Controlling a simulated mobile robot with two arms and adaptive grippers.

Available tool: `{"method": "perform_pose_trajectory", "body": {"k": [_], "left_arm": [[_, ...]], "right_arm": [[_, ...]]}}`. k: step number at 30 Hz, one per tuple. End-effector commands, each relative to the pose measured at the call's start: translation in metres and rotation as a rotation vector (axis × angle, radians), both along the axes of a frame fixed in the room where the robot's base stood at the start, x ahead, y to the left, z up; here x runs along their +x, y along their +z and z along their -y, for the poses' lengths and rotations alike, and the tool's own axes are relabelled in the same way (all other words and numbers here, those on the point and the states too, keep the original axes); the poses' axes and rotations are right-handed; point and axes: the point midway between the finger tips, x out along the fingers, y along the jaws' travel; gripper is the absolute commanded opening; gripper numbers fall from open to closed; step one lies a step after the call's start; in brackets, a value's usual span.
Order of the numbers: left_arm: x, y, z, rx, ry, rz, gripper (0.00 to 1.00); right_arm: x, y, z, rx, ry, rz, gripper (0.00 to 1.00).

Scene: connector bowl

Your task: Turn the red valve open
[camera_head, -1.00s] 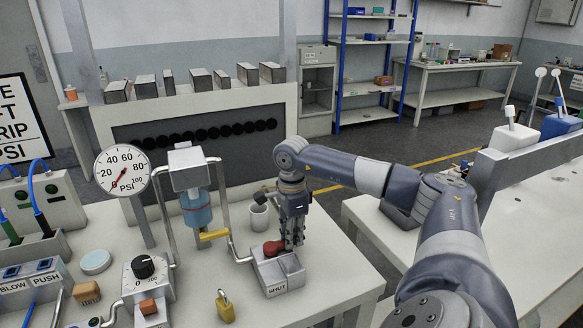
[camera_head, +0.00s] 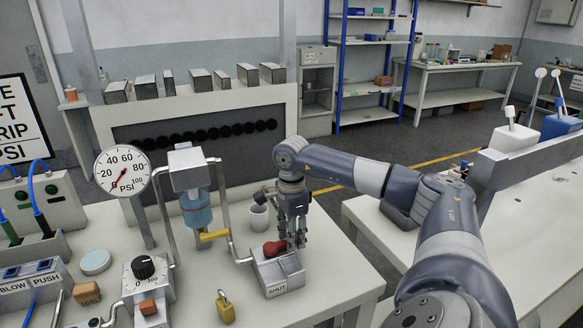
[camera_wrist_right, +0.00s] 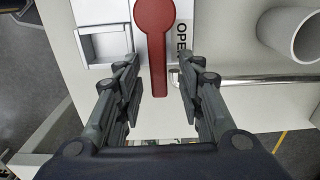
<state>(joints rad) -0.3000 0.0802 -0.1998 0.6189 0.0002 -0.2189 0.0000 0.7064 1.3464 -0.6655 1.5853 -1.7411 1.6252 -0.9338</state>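The red valve (camera_head: 275,248) sits on top of a grey metal block (camera_head: 279,276) whose front label reads SHUT. In the right wrist view the red handle (camera_wrist_right: 155,50) is a round knob with a straight lever, beside a label reading OPEN (camera_wrist_right: 181,38). My right gripper (camera_head: 293,244) points down at the valve. In the right wrist view its two fingers (camera_wrist_right: 158,68) are apart, one on each side of the lever, with visible gaps. How far above the lever the fingertips are, I cannot tell. My left gripper is not in view.
A pressure gauge (camera_head: 123,171) reads near zero. A grey-white mug (camera_head: 259,217) stands just behind the valve block. A yellow padlock (camera_head: 225,307) lies to its left. Pipes and a blue filter bowl (camera_head: 196,212) stand further left. The bench right of the block is clear.

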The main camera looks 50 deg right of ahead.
Motion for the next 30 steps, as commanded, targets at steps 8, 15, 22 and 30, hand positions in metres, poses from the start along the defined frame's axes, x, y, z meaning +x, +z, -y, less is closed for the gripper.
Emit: {"method": "perform_pose_trajectory", "body": {"k": [8, 15, 22, 30], "left_arm": [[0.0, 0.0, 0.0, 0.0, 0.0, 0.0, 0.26], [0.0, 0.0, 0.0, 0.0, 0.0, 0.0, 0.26], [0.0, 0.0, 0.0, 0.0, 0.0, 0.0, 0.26], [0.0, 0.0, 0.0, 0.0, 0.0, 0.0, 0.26]], "right_arm": [[0.002, 0.038, 0.0, 0.0, 0.0, 0.007, 0.35], [0.002, 0.09, 0.0, 0.002, 0.001, 0.008, 0.35], [0.001, 0.115, 0.0, 0.001, 0.001, 0.003, 0.35], [0.001, 0.12, 0.0, 0.0, 0.001, 0.001, 0.35]]}}
